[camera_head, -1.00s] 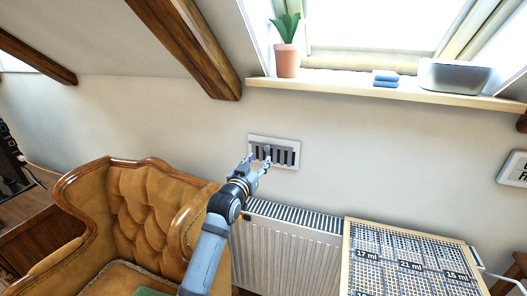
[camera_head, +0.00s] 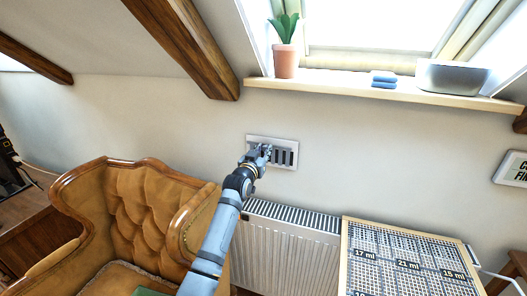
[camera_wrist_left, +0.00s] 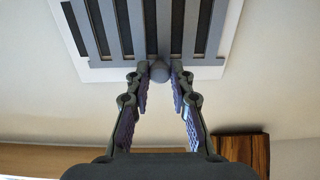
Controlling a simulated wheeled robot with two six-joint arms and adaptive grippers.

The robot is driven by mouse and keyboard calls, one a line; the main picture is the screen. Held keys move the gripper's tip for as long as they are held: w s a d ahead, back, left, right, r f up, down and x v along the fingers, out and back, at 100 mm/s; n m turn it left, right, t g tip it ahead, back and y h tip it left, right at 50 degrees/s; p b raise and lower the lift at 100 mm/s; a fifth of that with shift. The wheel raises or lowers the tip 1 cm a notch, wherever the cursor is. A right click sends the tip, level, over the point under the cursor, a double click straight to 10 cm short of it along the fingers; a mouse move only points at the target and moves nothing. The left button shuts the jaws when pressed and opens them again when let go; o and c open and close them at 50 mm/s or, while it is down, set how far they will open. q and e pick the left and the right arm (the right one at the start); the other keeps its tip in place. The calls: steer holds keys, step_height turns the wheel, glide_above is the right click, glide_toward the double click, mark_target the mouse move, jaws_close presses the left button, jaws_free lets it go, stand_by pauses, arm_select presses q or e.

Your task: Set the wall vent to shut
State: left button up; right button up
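The wall vent (camera_head: 286,157) is a white plate with grey bars and dark slots, set in the wall above the radiator. In the left wrist view the vent (camera_wrist_left: 104,72) fills the top, with dark gaps showing between its bars. A round grey knob (camera_wrist_left: 159,72) sits at the vent's edge. My left gripper (camera_head: 262,152) is in front of the vent and hides its left part in the head view. In the left wrist view the left gripper (camera_wrist_left: 160,82) is open, its fingertips on either side of the knob, seemingly with small gaps. My right gripper is out of view.
A tan tufted armchair (camera_head: 130,205) stands below left. A white radiator (camera_head: 285,245) is under the vent, beside a gridded panel (camera_head: 405,265).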

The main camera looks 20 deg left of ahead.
arm_select(q)
jaws_close()
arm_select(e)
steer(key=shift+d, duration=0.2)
arm_select(q)
steer(key=shift+d+f+p, duration=0.1)
steer(key=shift+d+p, duration=0.35)
steer(key=shift+d, duration=0.4)
steer(key=shift+o, duration=1.6)
jaws_free()
steer(key=o, duration=0.3)
steer(key=shift+d, duration=0.15)
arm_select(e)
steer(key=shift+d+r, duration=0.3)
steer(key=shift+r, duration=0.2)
